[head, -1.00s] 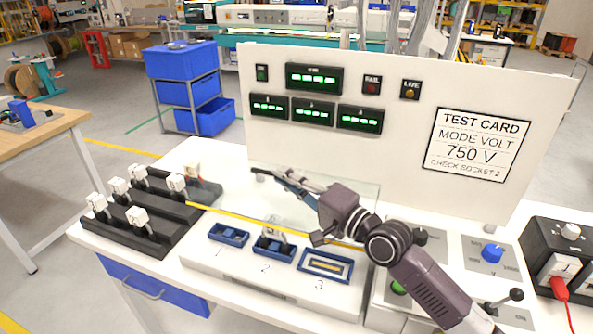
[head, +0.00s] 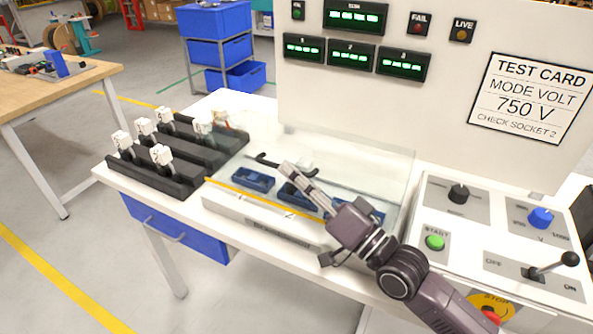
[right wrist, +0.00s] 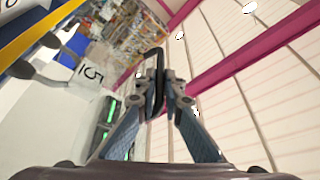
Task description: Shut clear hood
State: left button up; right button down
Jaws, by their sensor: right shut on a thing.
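The clear hood (head: 385,172) is a see-through panel over the white socket base (head: 235,210). A yellow strip (head: 235,191) runs along the front. My right gripper (head: 285,166) is shut on the hood's black handle (head: 264,159). The right wrist view shows the handle (right wrist: 159,82) between the fingertips (right wrist: 158,88). Blue sockets (head: 253,180) show through the hood, partly covered by my right gripper and arm. I cannot tell whether the hood touches the base all along. My left gripper is not in view.
Black racks (head: 185,150) with white plugs stand at the left of the table. The upright panel (head: 440,115) stands behind the hood. At the right are a green start button (head: 435,242), a blue knob (head: 541,217), a lever (head: 550,267) and a stop button (head: 491,314).

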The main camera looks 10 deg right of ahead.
dwell(0.3)
jog(key=c, duration=2.3)
grip_release()
jog(key=v, duration=1.2)
